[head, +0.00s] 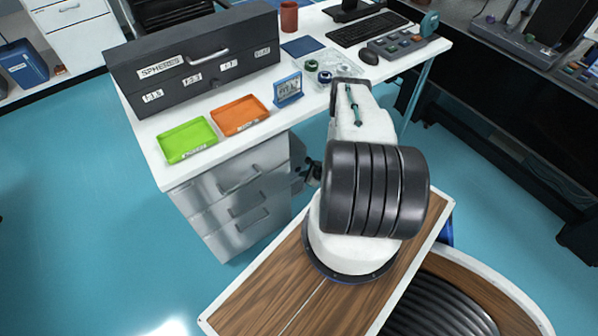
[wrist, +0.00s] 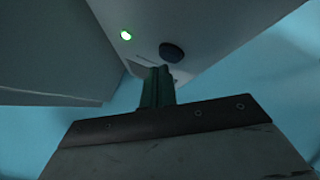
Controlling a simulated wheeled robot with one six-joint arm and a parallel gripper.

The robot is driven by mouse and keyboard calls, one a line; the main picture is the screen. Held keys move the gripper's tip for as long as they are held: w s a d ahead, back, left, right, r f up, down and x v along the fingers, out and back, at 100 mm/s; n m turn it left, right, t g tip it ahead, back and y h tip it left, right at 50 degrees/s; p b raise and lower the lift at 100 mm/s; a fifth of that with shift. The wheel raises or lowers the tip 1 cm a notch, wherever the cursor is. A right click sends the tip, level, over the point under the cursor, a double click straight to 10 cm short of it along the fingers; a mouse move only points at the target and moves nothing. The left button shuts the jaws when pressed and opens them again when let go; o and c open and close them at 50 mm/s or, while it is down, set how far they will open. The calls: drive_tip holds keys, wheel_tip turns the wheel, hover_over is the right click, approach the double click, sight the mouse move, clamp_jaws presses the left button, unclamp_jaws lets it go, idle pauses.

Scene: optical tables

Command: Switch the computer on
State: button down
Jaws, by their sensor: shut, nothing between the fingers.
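In the wrist view, a pale casing (wrist: 205,25), which looks like the computer, fills the upper middle. Its near face has a small lit green light (wrist: 126,35) and a dark round button (wrist: 171,52). My gripper (wrist: 158,72) is shut and empty, its dark green fingers pointing at that face. The fingertips are just below the button in the picture; I cannot tell whether they touch the casing. In the head view my arm reaches down beside the desk's drawer unit and hides my fingertips. I cannot make out the casing there.
A metal drawer unit (head: 235,200) stands under the white desk (head: 150,150). On the desk are a keyboard (head: 365,28), a mouse (head: 368,58), a button box (head: 408,42), a green tray (head: 187,141) and an orange tray (head: 240,115). A grey surface (wrist: 50,50) is left of the casing.

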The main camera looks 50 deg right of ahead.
drive_tip(key=shift+s+a, duration=0.2)
drive_tip(key=shift+s, duration=0.75)
drive_tip(key=shift+s+a, duration=0.25)
drive_tip(key=shift+s, duration=0.7)
drive_tip(key=shift+s+a, duration=0.2)
drive_tip(key=shift+s, duration=0.75)
